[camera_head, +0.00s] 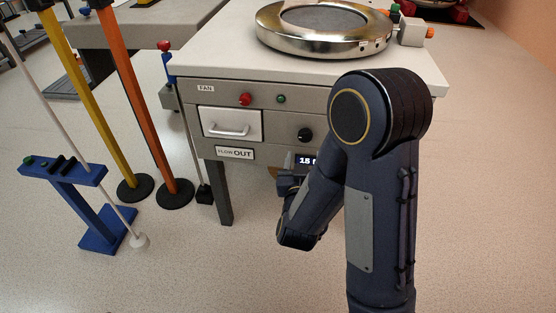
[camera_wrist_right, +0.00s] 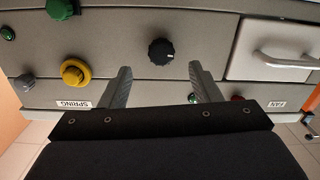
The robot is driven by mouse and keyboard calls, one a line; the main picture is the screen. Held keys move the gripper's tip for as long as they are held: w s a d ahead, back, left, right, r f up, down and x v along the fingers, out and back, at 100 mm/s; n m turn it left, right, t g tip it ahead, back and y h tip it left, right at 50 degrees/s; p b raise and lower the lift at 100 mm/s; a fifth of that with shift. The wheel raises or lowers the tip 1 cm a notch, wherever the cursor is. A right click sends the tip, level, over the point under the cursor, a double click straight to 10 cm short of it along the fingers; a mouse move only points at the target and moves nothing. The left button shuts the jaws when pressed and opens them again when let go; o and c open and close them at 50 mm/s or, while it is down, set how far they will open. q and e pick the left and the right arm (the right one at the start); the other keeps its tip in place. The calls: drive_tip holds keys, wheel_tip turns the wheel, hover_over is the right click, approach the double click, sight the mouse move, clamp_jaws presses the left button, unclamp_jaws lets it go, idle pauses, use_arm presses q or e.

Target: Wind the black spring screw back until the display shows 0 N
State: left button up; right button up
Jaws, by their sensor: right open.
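A black round knob (camera_head: 306,135) sits on the cabinet's grey front panel, right of the white drawer; it is the only black knob I can see there. It also shows in the right wrist view (camera_wrist_right: 161,51), with a pale mark on its face. A dark display (camera_head: 306,160) below it reads 15; the rest of its text is hidden by my arm. My right gripper (camera_wrist_right: 160,70) is open and empty, its fingertips pointing at the panel to either side of the knob, apparently short of it. My left gripper is not in view.
A white drawer (camera_head: 230,124) and red button (camera_head: 245,99) are nearby. A steel ring (camera_head: 325,40) tops the cabinet. Poles stand left.

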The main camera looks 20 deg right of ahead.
sight(305, 139)
drive_tip(key=shift+h, duration=0.3)
drive_tip(key=b+x, duration=0.1)
drive_tip(key=x, duration=0.6)
drive_tip(key=shift+w, duration=0.4)
drive_tip(key=shift+c, duration=0.4)
drive_tip(key=c, duration=0.9)
